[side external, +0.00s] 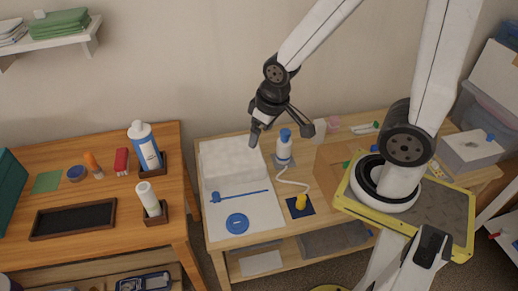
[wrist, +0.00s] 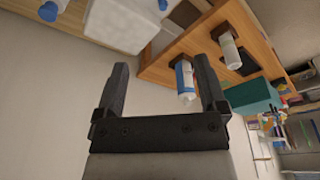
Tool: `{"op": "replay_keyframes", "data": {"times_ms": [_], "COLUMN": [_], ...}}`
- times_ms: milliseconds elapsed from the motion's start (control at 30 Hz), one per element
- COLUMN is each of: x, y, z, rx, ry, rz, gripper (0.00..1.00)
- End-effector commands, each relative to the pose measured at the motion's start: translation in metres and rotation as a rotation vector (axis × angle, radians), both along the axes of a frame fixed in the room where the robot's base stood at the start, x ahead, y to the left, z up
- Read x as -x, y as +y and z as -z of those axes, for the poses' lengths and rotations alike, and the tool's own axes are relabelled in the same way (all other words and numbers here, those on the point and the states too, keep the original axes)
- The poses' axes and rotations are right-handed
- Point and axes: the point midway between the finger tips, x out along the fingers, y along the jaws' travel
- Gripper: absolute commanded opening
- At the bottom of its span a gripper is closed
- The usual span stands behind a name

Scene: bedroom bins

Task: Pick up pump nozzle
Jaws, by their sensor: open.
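A blue piece with a small head and a long thin stem (side external: 240,195), which looks like the pump nozzle, lies on a white sheet (side external: 262,223) on the middle table. A flat blue ring (side external: 237,224) lies in front of it. My gripper (side external: 281,132) is open and empty, raised above the back of that table, apart from everything. In the wrist view its two fingers (wrist: 161,66) are spread with nothing held between them. A white bottle with a blue cap (side external: 284,146) stands below and right of it. I cannot make out the nozzle in the wrist view.
A white bottle with a blue label (side external: 146,148) and a smaller white bottle (side external: 149,200) stand in holders on the left table, with a dark tray (side external: 73,220). A wooden box stands right.

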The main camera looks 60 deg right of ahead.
Motion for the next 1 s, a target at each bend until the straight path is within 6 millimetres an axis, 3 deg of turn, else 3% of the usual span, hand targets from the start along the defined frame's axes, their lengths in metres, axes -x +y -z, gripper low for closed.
{"op": "replay_keyframes", "data": {"times_ms": [267, 467, 1000], "x": [-0.003, -0.010, -0.021], "y": [-0.004, -0.017, -0.080], "z": [0.005, 0.023, 0.120], "rx": [-0.004, -0.019, -0.085], "ry": [0.005, 0.025, 0.092], "rz": [0.030, 0.139, 0.649], "gripper": [0.91, 0.91, 0.91]}}
